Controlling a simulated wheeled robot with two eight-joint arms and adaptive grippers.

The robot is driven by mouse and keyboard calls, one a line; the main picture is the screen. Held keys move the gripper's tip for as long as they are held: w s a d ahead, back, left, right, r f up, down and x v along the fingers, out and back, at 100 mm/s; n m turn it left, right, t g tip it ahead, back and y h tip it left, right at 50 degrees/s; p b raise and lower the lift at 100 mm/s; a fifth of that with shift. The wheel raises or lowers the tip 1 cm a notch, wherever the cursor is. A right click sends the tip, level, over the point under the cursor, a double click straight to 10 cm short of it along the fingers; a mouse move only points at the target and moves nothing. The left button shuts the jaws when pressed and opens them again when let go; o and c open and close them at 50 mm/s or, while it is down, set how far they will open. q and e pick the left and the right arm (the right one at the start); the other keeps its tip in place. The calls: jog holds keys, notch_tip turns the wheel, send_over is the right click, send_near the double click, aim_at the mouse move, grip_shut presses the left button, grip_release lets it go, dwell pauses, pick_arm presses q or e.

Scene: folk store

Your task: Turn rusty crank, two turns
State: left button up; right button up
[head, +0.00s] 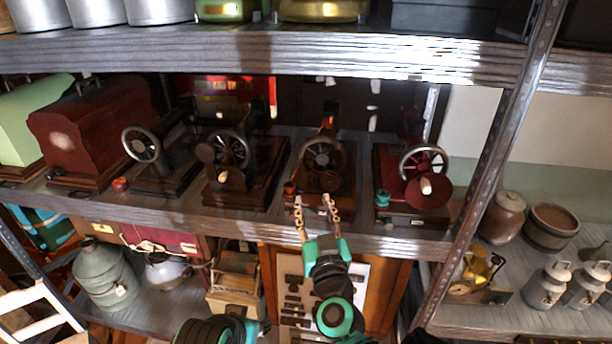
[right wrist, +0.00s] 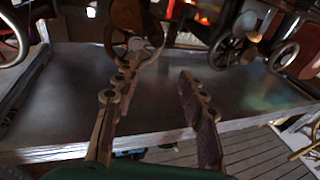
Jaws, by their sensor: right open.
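Several hand-crank sewing machines stand in a row on the middle shelf. The third from the left is rusty brown, with a spoked crank wheel (head: 323,156) facing me; I cannot make out its handle clearly. My right gripper (head: 314,206) is at the shelf's front edge, just below and in front of this machine. Its two fingers are apart, with nothing between them. In the right wrist view the open gripper (right wrist: 155,92) points toward a rusty brown ring-shaped part (right wrist: 136,47), with a visible gap.
A dark machine (head: 230,150) stands left of the rusty one and a red machine (head: 424,165) stands right. A small brown spool (head: 290,190) sits at the rusty machine's front left. The upper shelf (head: 300,50) hangs above. A metal post (head: 485,150) rises at right.

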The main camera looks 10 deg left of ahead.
aim_at(311, 187)
jog(key=w+m+h+p, duration=0.1)
jog(key=w+h, duration=0.1)
jog(key=w, duration=0.1)
jog(key=w+a+m+h+p, duration=0.1)
jog(key=w+h+p, duration=0.1)
jog(key=w, duration=0.1)
jog(key=w+a+f+m+h+p, duration=0.1)
jog(key=w+h, duration=0.1)
jog(key=w, duration=0.1)
jog(key=shift+w+f, duration=0.1)
jog(key=shift+w, duration=0.1)
pick_arm(q)
notch_tip(311, 187, up, 6)
jog(key=shift+s+r, duration=0.15)
jog(key=shift+r, duration=0.05)
pick_arm(e)
jog(key=shift+w, duration=0.1)
jog(key=c, duration=0.9)
